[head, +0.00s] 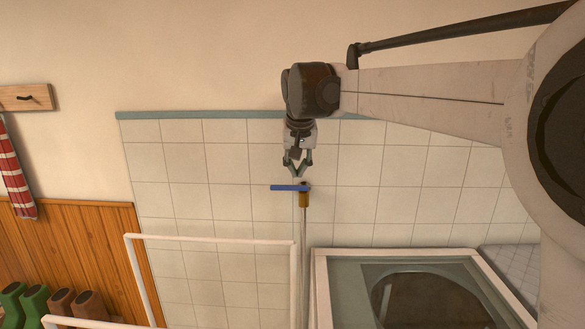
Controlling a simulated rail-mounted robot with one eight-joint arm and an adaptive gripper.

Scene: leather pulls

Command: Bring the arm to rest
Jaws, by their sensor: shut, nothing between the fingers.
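My gripper (296,174) hangs from my arm in the upper middle of the head view, pointing down. Its fingers are shut and empty. Just below the fingertips is a blue bar-shaped handle (288,188) beside a brass-coloured fitting (304,199) on top of a thin upright pipe (305,245). The fingertips look very close to the blue handle; I cannot tell whether they touch it. My arm reaches in from the right.
A white rail frame (210,239) stands at lower left of the pipe. A white-framed glass-topped unit (318,285) stands at lower right. Tiled wall (235,150) lies behind. Boots (35,298), a striped towel (14,175) and a peg board (27,98) are at left. The upper wall area is clear.

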